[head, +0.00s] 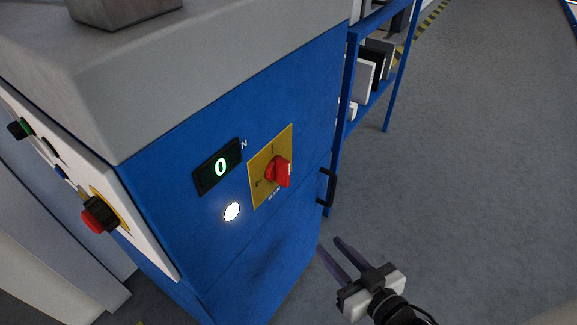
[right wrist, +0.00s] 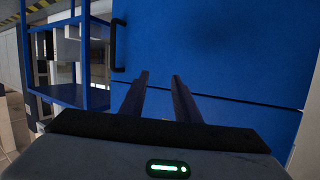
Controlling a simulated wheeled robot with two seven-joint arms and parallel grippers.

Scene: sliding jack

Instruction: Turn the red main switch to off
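The red main switch (head: 279,171) is a rotary knob on a yellow plate (head: 257,194), on the blue side of the machine cabinet (head: 300,95). Above and left of it, a small black display (head: 218,168) shows 0. A round white lamp (head: 232,211) is lit below the display. My right gripper (head: 327,244) is open and empty, below and to the right of the switch, apart from it. In the right wrist view its two fingers (right wrist: 160,82) stand apart in front of the blue panel; the switch is not seen there. My left gripper is not in view.
A black handle (head: 328,188) sticks out near the cabinet's right edge, above my right gripper. A blue shelf rack (head: 383,75) with boxes stands behind it. A red push button (head: 95,218) is on the white front panel at left. The grey floor at right is clear.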

